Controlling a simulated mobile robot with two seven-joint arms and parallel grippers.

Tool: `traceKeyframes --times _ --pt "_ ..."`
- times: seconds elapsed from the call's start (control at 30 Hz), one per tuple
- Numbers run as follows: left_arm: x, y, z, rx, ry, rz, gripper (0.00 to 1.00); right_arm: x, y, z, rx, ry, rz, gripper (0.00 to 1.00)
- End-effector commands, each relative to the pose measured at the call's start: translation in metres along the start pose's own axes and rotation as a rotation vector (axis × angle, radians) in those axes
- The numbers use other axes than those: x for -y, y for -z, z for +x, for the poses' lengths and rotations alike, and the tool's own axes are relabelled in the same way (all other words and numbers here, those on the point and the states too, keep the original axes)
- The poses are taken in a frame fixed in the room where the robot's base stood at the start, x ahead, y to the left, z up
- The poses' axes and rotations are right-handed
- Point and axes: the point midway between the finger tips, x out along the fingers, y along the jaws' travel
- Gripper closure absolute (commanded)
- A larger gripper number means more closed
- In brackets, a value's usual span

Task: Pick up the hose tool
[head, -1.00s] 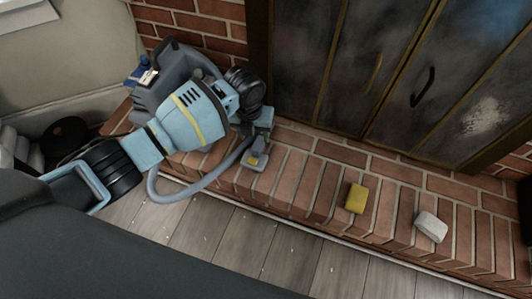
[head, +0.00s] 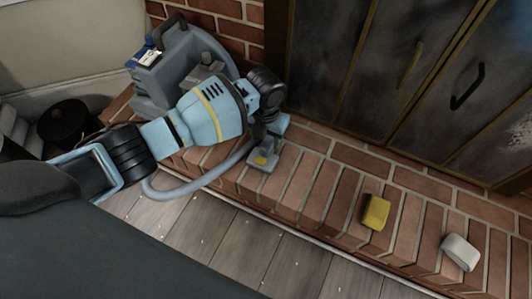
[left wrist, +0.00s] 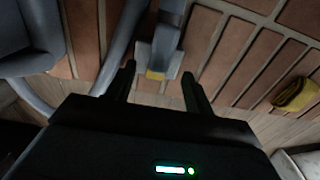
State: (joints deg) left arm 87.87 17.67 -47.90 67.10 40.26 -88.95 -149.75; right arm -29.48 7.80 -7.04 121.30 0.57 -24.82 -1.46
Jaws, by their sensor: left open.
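The hose tool (head: 262,160) is a small grey-blue head with a yellow patch, lying on the brick hearth. A grey hose (head: 195,188) curves beside it. My left gripper (head: 270,130) is at the tool's upper end and partly hides it. In the left wrist view, the open fingers of the left gripper (left wrist: 158,82) point at the hose tool (left wrist: 160,50), which shows in the gap between and beyond them. I cannot tell whether they touch it. My right gripper is not in view.
A grey-blue cleaning machine (head: 178,72) stands behind my left arm on the hearth. A yellow sponge (head: 375,212) and a white block (head: 460,253) lie to the right on the brick hearth (head: 325,190). Dark fireplace doors (head: 400,75) rise behind. Wooden floor lies in front.

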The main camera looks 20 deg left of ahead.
Motion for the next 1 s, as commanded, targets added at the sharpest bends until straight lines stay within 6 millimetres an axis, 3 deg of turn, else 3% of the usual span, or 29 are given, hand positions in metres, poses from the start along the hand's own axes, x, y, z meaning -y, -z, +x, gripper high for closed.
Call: traceKeyframes --times 0.17,0.53,0.8,1.0 --pt "0.000 0.000 0.004 0.001 0.000 0.000 0.47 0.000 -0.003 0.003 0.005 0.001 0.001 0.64" --pt "0.000 -0.001 0.049 0.000 0.002 -0.001 0.47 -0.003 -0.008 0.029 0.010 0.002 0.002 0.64" --pt "0.000 -0.001 0.050 0.003 0.001 0.000 0.47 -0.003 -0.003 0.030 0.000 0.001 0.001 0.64" --pt "-0.001 -0.001 0.050 0.003 0.001 0.000 0.73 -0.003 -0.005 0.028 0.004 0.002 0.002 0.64"
